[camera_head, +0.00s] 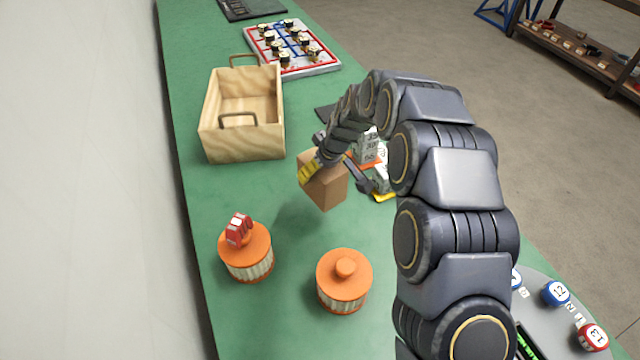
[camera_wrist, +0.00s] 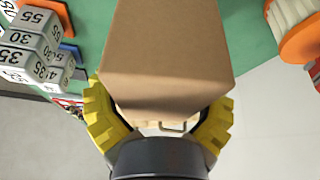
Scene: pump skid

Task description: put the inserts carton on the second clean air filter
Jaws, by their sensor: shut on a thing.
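My gripper (camera_head: 334,172) is shut on a plain brown carton (camera_head: 326,188), holding it above the green bench, tilted in the head view. In the wrist view the carton (camera_wrist: 168,55) sits between the yellow fingers of the gripper (camera_wrist: 160,115). Two orange-topped air filters with pleated white sides stand toward the near end of the bench. The left filter (camera_head: 247,262) has a small red object (camera_head: 239,228) on its top. The right filter (camera_head: 344,285) has a bare orange knob on top. The carton is apart from both filters.
An open wooden box (camera_head: 243,115) with handles stands behind the carton. A white board (camera_head: 292,50) with several black-topped parts lies farther back. Numbered grey blocks (camera_wrist: 35,45) are beside the gripper, partly hidden by my arm. The bench between carton and filters is clear.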

